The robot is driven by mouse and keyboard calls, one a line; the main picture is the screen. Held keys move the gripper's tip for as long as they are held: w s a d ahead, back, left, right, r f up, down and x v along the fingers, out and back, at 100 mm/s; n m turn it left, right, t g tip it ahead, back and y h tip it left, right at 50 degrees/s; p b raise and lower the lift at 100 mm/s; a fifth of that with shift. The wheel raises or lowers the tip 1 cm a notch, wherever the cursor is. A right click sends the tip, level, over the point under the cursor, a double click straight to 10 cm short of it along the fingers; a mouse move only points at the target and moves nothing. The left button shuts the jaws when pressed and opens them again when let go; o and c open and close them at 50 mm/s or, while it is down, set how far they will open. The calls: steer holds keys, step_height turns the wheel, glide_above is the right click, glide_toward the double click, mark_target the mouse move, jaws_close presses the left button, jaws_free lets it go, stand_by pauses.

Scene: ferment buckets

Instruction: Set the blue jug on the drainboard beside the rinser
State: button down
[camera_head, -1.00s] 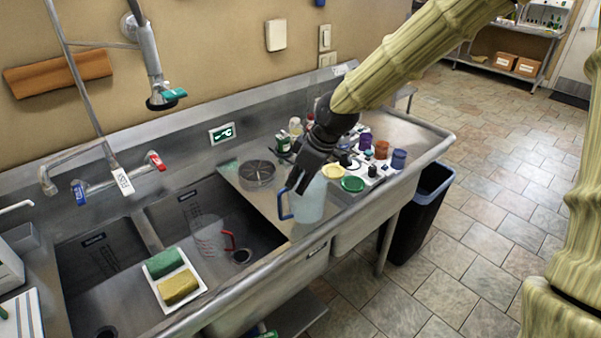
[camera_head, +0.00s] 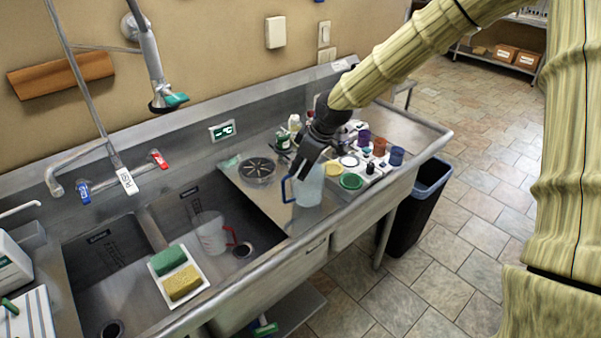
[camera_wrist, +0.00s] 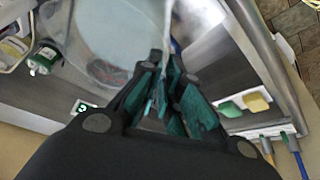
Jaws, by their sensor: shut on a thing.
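The blue jug (camera_head: 309,188) is translucent pale blue with a blue handle on its left side. It is upright over the right part of the steel drainboard (camera_head: 262,204), near the front edge; I cannot tell whether its base touches. My gripper (camera_head: 303,172) is shut on the jug's upper part, hiding some of its rim. In the wrist view the teal-padded fingers (camera_wrist: 165,100) close at the jug's wall, and its pale body (camera_wrist: 112,42) fills the upper middle. The rinser (camera_head: 257,171), a round dark-spoked disc, lies on the drainboard to the left of the jug.
A clear jug with a red handle (camera_head: 211,234) stands in the sink. Green and yellow sponges lie on a white tray (camera_head: 205,285) at the sink's front. Lids (camera_head: 351,181) and several coloured cups (camera_head: 397,156) crowd the right. Drainboard between rinser and jug is clear.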

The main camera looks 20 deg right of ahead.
steer(key=shift+f+p, duration=0.4)
steer(key=shift+f, duration=0.65)
steer(key=c, duration=1.6)
jaws_free()
steer(key=shift+f, duration=0.1)
steer(key=shift+b+v, duration=1.5)
steer(key=shift+v, duration=4.6)
steer(key=shift+a, duration=0.1)
steer(key=shift+s, duration=0.1)
